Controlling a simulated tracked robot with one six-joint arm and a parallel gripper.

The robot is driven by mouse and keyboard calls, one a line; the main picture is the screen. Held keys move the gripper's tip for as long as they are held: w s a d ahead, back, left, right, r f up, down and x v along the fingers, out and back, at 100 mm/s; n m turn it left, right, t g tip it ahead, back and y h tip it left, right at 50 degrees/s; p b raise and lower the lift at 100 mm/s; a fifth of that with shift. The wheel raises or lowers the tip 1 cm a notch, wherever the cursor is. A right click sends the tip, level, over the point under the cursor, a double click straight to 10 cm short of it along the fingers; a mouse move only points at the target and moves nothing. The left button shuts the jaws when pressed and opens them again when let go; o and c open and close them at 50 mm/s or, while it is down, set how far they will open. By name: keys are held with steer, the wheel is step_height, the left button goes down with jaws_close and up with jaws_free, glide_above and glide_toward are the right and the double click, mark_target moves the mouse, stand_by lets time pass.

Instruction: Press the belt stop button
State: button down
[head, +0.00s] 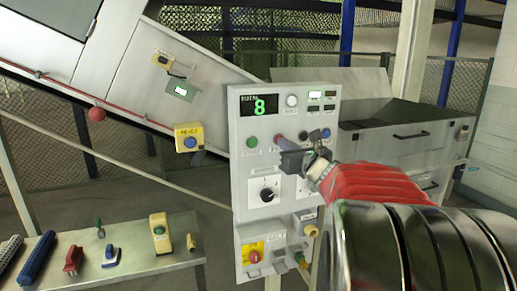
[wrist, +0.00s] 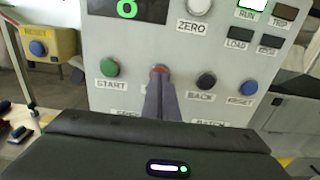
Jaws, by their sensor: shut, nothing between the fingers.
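The grey control panel (head: 240,180) stands in the middle of the head view. In the wrist view a red button (wrist: 160,70) sits in its button row, between the green START button (wrist: 109,68) and the black BACK button (wrist: 206,81). Its own label is hidden. My gripper (wrist: 160,84) is shut and empty, its fingertips in front of the red button and covering its lower part. I cannot tell whether they touch it.
A blue RESET button (wrist: 249,87) is at the row's right end. Below are a black knob (head: 267,194) and a red mushroom button on a yellow plate (head: 254,256). A yellow box with a blue button (head: 189,142) hangs left. A bench (head: 160,262) holds tools.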

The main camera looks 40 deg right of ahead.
steer(key=shift+w, duration=0.2)
steer(key=shift+x, duration=0.85)
steer(key=shift+r, duration=0.2)
steer(key=v, duration=1.4)
steer(key=shift+s, duration=0.2)
